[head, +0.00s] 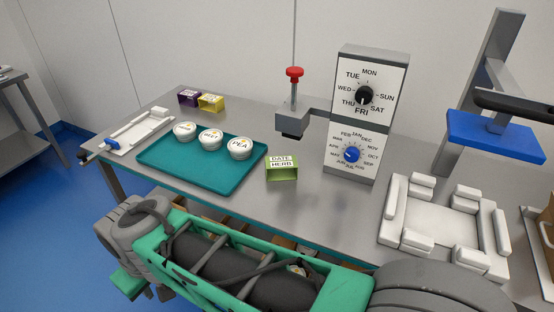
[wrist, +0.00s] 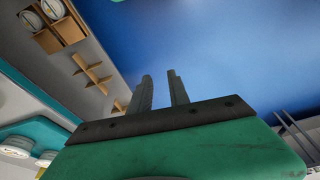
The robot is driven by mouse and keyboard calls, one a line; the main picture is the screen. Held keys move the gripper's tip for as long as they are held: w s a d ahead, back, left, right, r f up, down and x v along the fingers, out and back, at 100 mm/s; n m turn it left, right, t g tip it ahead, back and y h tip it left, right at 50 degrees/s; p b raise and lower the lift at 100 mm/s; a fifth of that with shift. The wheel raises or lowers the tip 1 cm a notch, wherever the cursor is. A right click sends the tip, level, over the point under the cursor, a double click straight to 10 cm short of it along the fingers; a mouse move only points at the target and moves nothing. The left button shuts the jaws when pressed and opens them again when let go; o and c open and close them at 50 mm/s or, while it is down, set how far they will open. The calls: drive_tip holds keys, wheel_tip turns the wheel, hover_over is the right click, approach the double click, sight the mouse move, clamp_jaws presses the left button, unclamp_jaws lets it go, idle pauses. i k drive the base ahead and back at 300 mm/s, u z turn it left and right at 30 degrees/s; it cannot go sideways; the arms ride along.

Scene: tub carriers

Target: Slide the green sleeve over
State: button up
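The green sleeve (head: 282,168), an open-ended box marked DATE and HERB, stands on the steel table just right of the teal tray (head: 180,169). Three white lidded tubs stand in a row on that tray: a left one (head: 184,131), a middle one (head: 210,138) and a right one (head: 240,147) marked PEA. No sleeve is around any of them. My gripper (wrist: 160,76) shows in the wrist view with its two dark fingers apart and nothing between them. It points over blue floor, away from the sleeve. In the head view my arm crosses the front of the table.
Purple (head: 188,97) and yellow (head: 211,102) sleeves stand behind the tray. A date stamp with a red knob (head: 294,72) and a dial tower (head: 366,110) stand behind the green sleeve. A white fixture (head: 443,222) and a blue press (head: 494,137) are at right.

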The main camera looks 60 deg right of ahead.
sight(278, 167)
drive_tip(key=u, duration=0.7)
drive_tip(key=i, duration=1.3)
drive_tip(key=z, duration=2.85)
drive_tip(key=i, duration=0.5)
drive_tip(key=z, duration=0.05)
